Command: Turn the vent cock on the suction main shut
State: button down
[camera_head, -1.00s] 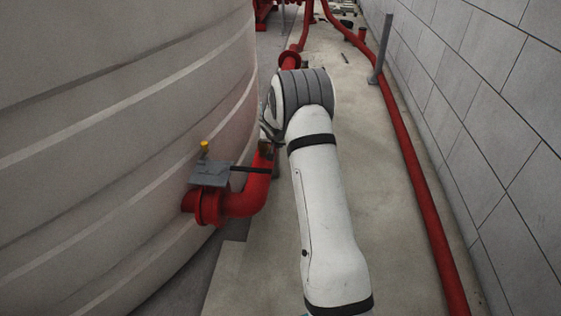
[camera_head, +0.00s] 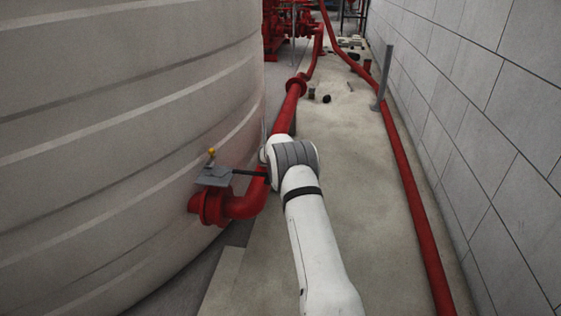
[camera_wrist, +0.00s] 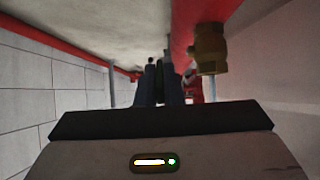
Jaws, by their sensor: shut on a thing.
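In the wrist view, a brass cock-like fitting (camera_wrist: 208,48) sits against the red suction pipe (camera_wrist: 184,28), right of my fingers. A thin pale rod shows below it. My gripper (camera_wrist: 160,82) has its two dark fingers close together, with a narrow dark greenish piece between them. I cannot tell whether this piece is the handle of the vent cock. The brass body itself appears to the right of the fingers, not between them. In the head view, my own wrist hides the gripper and what it holds, beside the red main (camera_head: 284,121).
The pale tank (camera_head: 120,130) fills the left. A grey valve box (camera_head: 213,177) with a yellow-topped piece (camera_head: 211,154) sits on its red outlet (camera_head: 240,206). A long red pipe (camera_head: 408,185) runs beside the block wall (camera_head: 480,120). Floor between is mostly clear.

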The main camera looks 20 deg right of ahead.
jog(key=c, duration=1.6)
grip_release()
jog(key=shift+o, duration=0.2)
notch_tip(320, 180, up, 10)
jog(key=p, duration=0.4)
jog(key=shift+p, duration=0.35)
jog(key=shift+c, duration=0.2)
